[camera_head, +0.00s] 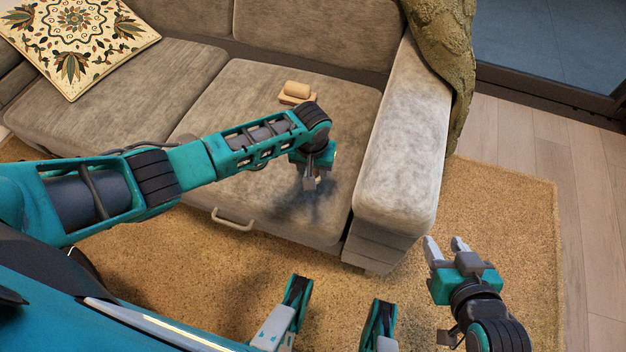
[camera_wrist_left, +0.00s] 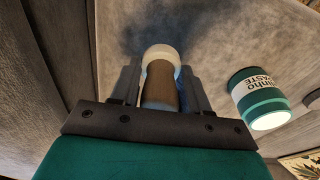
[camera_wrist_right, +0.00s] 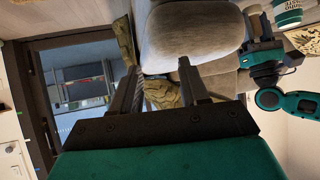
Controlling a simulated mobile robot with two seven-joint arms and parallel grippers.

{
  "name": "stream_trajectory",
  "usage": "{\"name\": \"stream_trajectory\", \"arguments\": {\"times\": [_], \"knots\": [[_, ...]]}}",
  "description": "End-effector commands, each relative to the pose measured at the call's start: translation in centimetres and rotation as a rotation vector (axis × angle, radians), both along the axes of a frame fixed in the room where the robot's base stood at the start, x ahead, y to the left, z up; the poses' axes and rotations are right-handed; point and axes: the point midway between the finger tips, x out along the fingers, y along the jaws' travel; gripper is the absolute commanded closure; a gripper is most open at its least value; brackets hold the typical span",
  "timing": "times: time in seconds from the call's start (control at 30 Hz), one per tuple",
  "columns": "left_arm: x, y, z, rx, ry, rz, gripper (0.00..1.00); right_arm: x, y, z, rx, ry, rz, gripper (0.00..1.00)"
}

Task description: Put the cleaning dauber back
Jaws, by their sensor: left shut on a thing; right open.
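My left gripper (camera_head: 310,176) points down over the right seat cushion of the sofa. In the left wrist view it is shut on a brown, rounded piece with a cream end (camera_wrist_left: 161,88), which looks like the cleaning dauber. The head view does not show this piece clearly. A tan wooden block with a rounded piece on top (camera_head: 296,92) lies on the cushion behind my left wrist. A green and white can (camera_wrist_left: 259,100) with lettering shows beside the gripper in the left wrist view. My right gripper (camera_head: 445,247) is open and empty, right of the sofa.
The sofa's right armrest (camera_head: 403,140) rises between my two grippers. A green throw (camera_head: 448,45) hangs over it. A patterned cushion (camera_head: 75,40) lies at the far left. The tan rug (camera_head: 510,215) beside the sofa is clear.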

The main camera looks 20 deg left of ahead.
Motion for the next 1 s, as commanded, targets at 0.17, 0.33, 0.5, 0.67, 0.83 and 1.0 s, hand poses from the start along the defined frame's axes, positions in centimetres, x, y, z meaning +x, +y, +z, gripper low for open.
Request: {"name": "stream_trajectory", "arguments": {"times": [0.17,0.33,0.5,0.67,0.83,1.0], "knots": [[0.0,0.0,-3.1,0.001,0.002,0.0,0.85,0.0,0.1,-1.8,0.001,0.003,0.0,0.55],[0.0,0.0,-4.2,0.0,0.001,0.0,0.85,0.0,0.4,-1.8,0.012,0.011,-0.001,0.55],[0.0,0.0,-4.1,0.0,0.001,0.0,0.85,0.3,0.7,-1.0,0.021,-0.001,-0.003,0.55],[0.0,0.0,-4.4,0.0,0.001,0.0,0.85,0.4,0.7,-1.1,0.021,-0.004,-0.002,0.55],[0.0,0.0,-4.4,0.0,0.001,0.0,0.42,0.4,0.7,-1.1,0.02,-0.003,-0.001,0.55],[0.0,0.0,-4.4,0.0,0.001,0.0,0.29,0.3,0.7,-1.2,0.018,-0.001,0.0,0.55]]}}
